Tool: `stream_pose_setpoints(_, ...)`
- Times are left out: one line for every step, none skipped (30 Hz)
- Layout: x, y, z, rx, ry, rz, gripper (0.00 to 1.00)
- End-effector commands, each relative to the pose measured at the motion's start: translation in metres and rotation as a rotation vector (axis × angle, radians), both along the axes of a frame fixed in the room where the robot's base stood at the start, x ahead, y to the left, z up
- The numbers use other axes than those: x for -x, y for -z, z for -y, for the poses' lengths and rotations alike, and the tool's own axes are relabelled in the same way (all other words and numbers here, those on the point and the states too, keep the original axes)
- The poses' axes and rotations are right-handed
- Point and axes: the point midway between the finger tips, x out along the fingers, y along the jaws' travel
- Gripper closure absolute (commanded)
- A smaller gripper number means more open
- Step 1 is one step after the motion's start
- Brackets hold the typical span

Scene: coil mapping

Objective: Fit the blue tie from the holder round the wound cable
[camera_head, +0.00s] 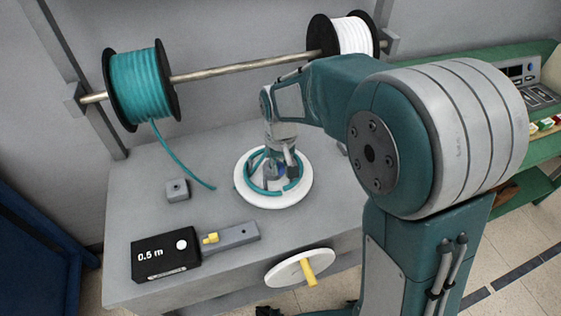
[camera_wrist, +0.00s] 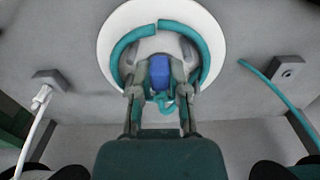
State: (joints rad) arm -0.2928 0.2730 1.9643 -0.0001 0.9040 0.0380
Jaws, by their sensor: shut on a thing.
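The wound cable (camera_head: 257,186) is a teal ring lying on a round white disc (camera_head: 273,204) on the grey bench. In the wrist view the cable (camera_wrist: 205,50) curves round the disc, with a gap at the top and loose teal loops under my fingers. My gripper (camera_head: 280,176) points down over the disc, inside the ring. In the wrist view my gripper (camera_wrist: 161,80) is shut on the blue tie (camera_wrist: 161,72), a small blue piece between the fingertips. Whether the tie touches the cable is hidden. I cannot make out the holder.
A teal spool (camera_head: 138,86) and a white spool (camera_head: 352,36) hang on a rod (camera_head: 240,69) behind. A small grey block (camera_head: 177,190) and a black box marked 0.5 m (camera_head: 165,257) stand left of the disc. A white wheel with a yellow handle (camera_head: 300,268) is on the bench front.

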Motion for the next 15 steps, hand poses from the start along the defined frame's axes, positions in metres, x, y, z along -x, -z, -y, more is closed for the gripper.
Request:
stream_pose_setpoints(0.001,0.005,0.0,0.001,0.0,-0.003,1.0)
stream_pose_setpoints(0.001,0.008,0.0,0.001,0.0,-0.004,1.0)
stream_pose_setpoints(0.0,0.011,0.0,0.001,0.0,-0.003,1.0)
stream_pose_setpoints(0.0,0.014,0.001,0.0,0.0,-0.002,1.0)
stream_pose_setpoints(0.0,0.016,0.001,0.0,0.0,-0.002,1.0)
stream_pose_setpoints(0.0,0.019,0.001,0.0,-0.001,-0.002,1.0)
stream_pose_setpoints(0.0,0.022,0.002,0.0,-0.001,-0.002,1.0)
stream_pose_setpoints(0.0,0.024,0.002,0.0,-0.001,-0.002,1.0)
stream_pose_setpoints(0.0,0.025,0.002,-0.001,-0.001,0.0,1.0)
stream_pose_setpoints(0.0,0.024,0.001,-0.001,-0.001,0.0,1.0)
stream_pose_setpoints(0.0,0.024,0.001,-0.001,-0.001,0.0,1.0)
stream_pose_setpoints(0.0,0.024,0.001,-0.001,-0.001,0.0,1.0)
stream_pose_setpoints(0.0,0.024,0.001,-0.001,-0.001,0.0,1.0)
stream_pose_setpoints(0.0,0.024,0.0,0.0,-0.001,0.0,1.0)
stream_pose_setpoints(0.0,0.024,0.0,0.0,-0.001,0.0,1.0)
